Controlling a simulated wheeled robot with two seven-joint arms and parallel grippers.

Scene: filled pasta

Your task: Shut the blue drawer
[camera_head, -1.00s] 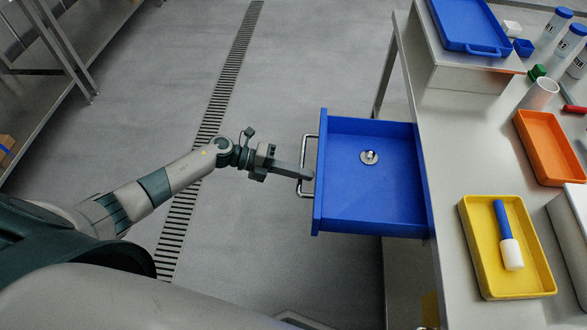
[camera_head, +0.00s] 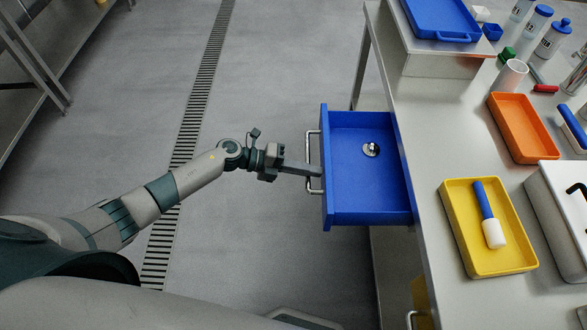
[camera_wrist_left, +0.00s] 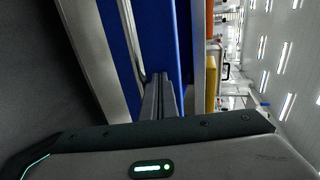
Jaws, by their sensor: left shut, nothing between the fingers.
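The blue drawer (camera_head: 362,205) stands open, pulled out to the left from under the steel worktop. A small round metal object (camera_head: 371,149) lies inside it. Its bar handle (camera_head: 311,160) is on the front panel. My left gripper (camera_head: 318,171) is shut and empty, with its fingertips at the handle and the drawer front. In the left wrist view, the shut fingers (camera_wrist_left: 160,92) point at the blue front (camera_wrist_left: 177,40) beside the handle (camera_wrist_left: 131,40). Exact contact at the tips cannot be told. My right gripper is not in view.
The worktop (camera_head: 425,150) holds a yellow tray (camera_head: 460,240) with a blue-and-white tool (camera_head: 488,215), an orange tray (camera_head: 525,128), a blue tray (camera_head: 440,15) and several bottles. A yellow drawer (camera_head: 420,300) sits below. Open floor lies left of the drawer.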

